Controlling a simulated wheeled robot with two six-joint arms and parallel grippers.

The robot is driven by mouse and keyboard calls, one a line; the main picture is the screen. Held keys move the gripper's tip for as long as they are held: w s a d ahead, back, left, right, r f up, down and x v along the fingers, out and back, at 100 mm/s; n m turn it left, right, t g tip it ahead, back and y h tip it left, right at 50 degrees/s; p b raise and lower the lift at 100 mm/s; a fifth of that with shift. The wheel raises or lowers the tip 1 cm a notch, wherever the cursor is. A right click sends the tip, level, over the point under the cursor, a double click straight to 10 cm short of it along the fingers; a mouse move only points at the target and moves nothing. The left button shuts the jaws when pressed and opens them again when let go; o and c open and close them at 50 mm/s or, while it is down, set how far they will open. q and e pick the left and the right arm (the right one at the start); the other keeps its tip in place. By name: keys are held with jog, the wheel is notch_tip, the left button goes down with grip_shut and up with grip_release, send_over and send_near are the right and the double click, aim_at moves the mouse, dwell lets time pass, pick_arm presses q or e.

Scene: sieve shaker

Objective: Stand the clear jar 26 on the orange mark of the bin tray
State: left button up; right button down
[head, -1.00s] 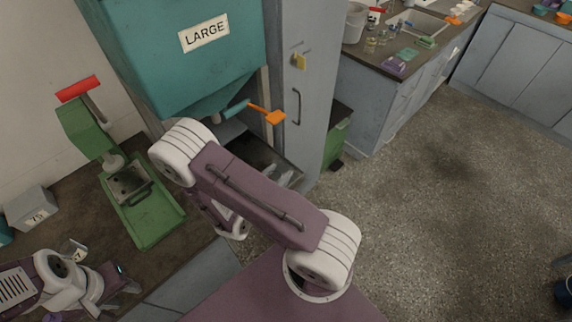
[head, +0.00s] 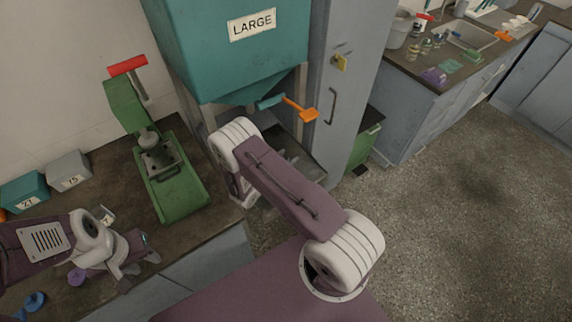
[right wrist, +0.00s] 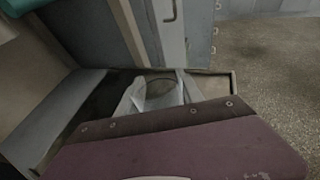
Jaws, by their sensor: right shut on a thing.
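In the right wrist view, a clear jar (right wrist: 161,93) with a round rim stands between the pale fingers of my right gripper (right wrist: 158,98), which is shut on it. Its number cannot be read. The bin tray (right wrist: 218,80) is around and below it, under the teal hopper; whether the jar touches the tray is unclear. In the head view my right arm hides part of the tray (head: 312,166). I cannot make out the orange mark. My left gripper (head: 138,268) is over the left bench, fingers apart, and appears empty.
A teal hopper (head: 225,50) labelled LARGE hangs over the tray, with an orange-handled lever (head: 300,109) in front. A grey cabinet (head: 345,100) stands close on the right. A green press (head: 180,195) and numbered boxes (head: 70,170) are on the left bench. Floor at right is clear.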

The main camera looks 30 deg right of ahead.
jog(key=shift+f, duration=2)
jog(key=shift+s+f, duration=0.1)
jog(key=shift+f, duration=0.1)
jog(key=c, duration=0.8)
grip_release()
jog(key=shift+o, duration=0.2)
jog(key=shift+r, duration=0.15)
